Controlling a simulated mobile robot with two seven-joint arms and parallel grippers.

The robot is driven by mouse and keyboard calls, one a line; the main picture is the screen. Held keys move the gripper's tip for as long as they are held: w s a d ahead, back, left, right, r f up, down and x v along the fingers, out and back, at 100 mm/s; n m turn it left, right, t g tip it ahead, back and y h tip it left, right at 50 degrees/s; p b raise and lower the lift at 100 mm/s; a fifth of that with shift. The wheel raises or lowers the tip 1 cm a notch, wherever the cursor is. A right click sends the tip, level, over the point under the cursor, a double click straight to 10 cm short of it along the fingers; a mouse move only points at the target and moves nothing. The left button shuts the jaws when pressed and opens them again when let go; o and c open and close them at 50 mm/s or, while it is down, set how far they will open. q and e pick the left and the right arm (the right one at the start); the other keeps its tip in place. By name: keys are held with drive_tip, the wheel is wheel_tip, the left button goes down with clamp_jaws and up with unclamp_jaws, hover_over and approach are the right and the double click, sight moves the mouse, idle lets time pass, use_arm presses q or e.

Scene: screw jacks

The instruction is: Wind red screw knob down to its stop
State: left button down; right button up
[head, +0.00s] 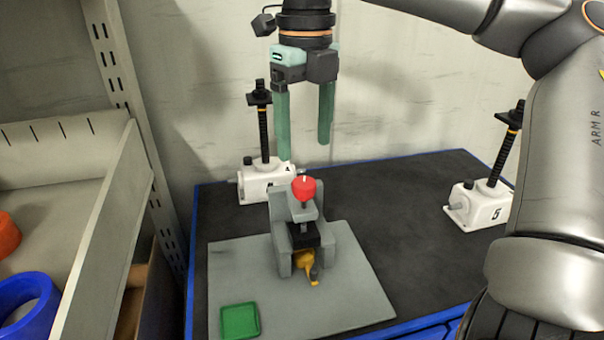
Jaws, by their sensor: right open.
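The red screw knob (303,188) sits on top of a grey fixture (345,252), on a short dark screw. A white line shows on the knob's top. A black block (308,234) and a yellow part with a small handle (308,261) sit low inside the fixture. My right gripper (304,150) points down above the knob and looks farther back. Its two long green fingers are spread apart with nothing between them. The left fingertip appears just above and left of the knob, apart from it. My left gripper is not in view.
White screw jacks stand at the back left (264,186) and right (480,205) of the dark table (400,200). A green tray (240,321) lies on the grey base plate (232,277). Shelving with a blue ring (45,305) borders the left. The table's middle right is clear.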

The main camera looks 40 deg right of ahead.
sight(304, 182)
wheel_tip(304, 182, down, 8)
drive_tip(key=shift+w+r, duration=0.1)
drive_tip(key=shift+r, duration=0.1)
drive_tip(key=shift+c, duration=0.4)
clamp_jaws()
